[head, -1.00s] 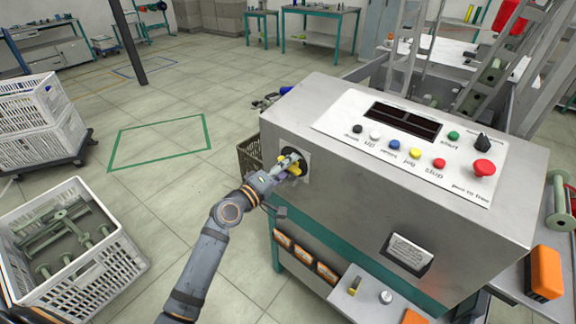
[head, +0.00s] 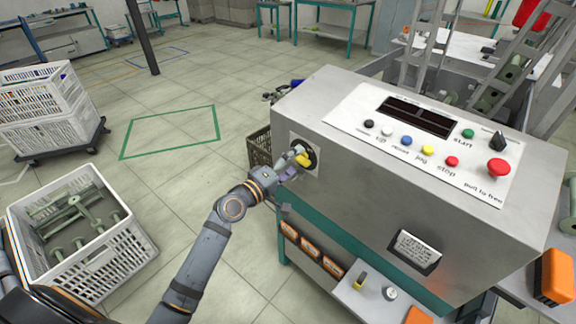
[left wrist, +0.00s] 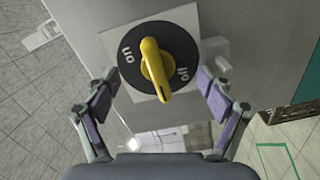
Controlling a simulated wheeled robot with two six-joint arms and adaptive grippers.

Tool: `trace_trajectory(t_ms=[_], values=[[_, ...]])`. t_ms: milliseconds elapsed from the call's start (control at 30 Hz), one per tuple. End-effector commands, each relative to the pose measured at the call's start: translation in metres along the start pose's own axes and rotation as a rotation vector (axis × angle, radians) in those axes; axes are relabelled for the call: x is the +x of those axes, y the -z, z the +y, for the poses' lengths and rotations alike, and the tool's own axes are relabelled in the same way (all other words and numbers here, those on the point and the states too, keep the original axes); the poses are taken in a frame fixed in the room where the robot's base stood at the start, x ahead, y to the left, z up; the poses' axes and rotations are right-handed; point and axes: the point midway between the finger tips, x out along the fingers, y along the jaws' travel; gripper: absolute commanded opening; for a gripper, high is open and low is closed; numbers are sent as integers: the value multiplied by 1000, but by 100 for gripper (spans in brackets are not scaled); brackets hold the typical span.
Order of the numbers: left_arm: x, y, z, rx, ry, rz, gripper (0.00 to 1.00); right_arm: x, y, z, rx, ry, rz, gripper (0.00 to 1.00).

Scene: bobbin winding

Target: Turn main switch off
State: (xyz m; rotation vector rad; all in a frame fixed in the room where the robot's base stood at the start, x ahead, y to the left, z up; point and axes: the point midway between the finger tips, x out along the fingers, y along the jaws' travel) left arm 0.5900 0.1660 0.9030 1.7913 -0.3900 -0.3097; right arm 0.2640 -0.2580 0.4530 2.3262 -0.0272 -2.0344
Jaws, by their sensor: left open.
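The main switch is a yellow handle (left wrist: 155,68) on a black round dial (left wrist: 178,45) marked "on" and "off", set on a pale plate. In the left wrist view the handle lies lengthwise between the two labels; I cannot tell which it selects. In the head view the handle (head: 303,158) shows on the left end of the grey control box (head: 345,165). My left gripper (head: 290,168) is just in front of it. My right gripper is not in view.
The box top carries a panel (head: 345,120) of several coloured buttons, a black knob (head: 497,141) and a red stop button (head: 498,168). A white crate (head: 118,260) of bobbins stands at left. A dark crate (head: 260,148) is behind the gripper. Floor between is clear.

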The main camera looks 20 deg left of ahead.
Motion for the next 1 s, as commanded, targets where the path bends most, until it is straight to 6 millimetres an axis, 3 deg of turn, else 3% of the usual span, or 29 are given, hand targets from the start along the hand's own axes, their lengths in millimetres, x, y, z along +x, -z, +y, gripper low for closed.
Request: trace_trajectory(t_ms=[433,1000], values=[[-70,-1,0,4,2,-4,85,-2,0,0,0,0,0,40],[-74,1,-2,5,6,2,85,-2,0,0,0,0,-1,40]])
